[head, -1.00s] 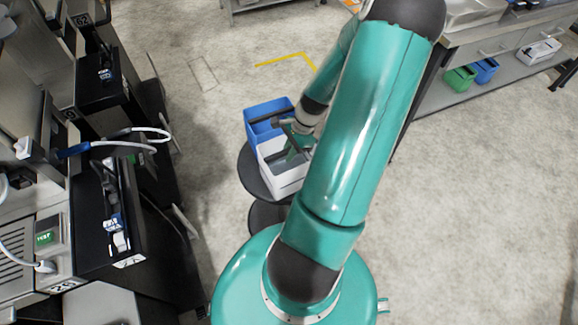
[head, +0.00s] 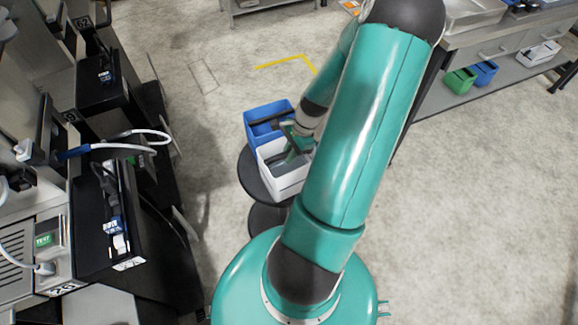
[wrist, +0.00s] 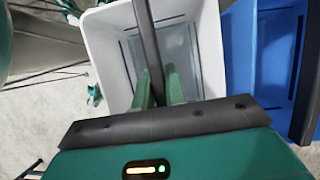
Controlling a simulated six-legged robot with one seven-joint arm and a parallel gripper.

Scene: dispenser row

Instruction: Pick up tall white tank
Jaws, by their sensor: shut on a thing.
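The white tank (head: 287,184) is an open-topped box with a dark bar handle across its top. It is on or just above a round black stand; I cannot tell whether it touches. In the wrist view the white tank (wrist: 108,62) opens below my gripper (wrist: 158,82), and its dark handle (wrist: 147,35) passes between the two green fingers. My gripper is shut on that handle. In the head view my gripper (head: 295,148) is at the tank's top, partly hidden by my arm.
A blue tank (head: 263,138) with a dark handle stands right beside the white one. The black stand (head: 249,176) is under them. Black machines with cables (head: 105,225) line the left. A bench (head: 450,100) with small green and blue bins is at upper right. Floor between is clear.

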